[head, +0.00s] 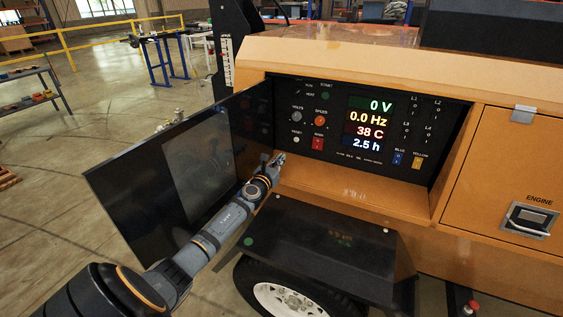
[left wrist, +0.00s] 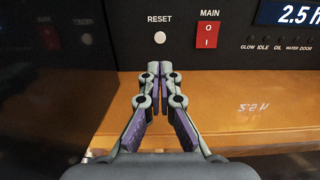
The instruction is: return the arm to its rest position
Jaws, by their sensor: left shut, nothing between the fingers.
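My left arm reaches in from the lower left in the head view. My left gripper (head: 279,160) is in front of the control panel (head: 335,158), low and toward its left end. In the left wrist view the left gripper (left wrist: 162,72) is shut and empty, its fingertips together below the RESET button (left wrist: 160,38) and the red MAIN switch (left wrist: 207,35). The fingertips look apart from both controls. My right gripper is not in view.
The open dark panel door (head: 195,160) stands just left of my arm. A black fender (head: 325,245) and a wheel (head: 290,300) are below. The orange ledge (head: 350,190) runs under the panel. The display (head: 370,125) is lit and reads 0 V and 0.0 Hz. Open floor lies at left.

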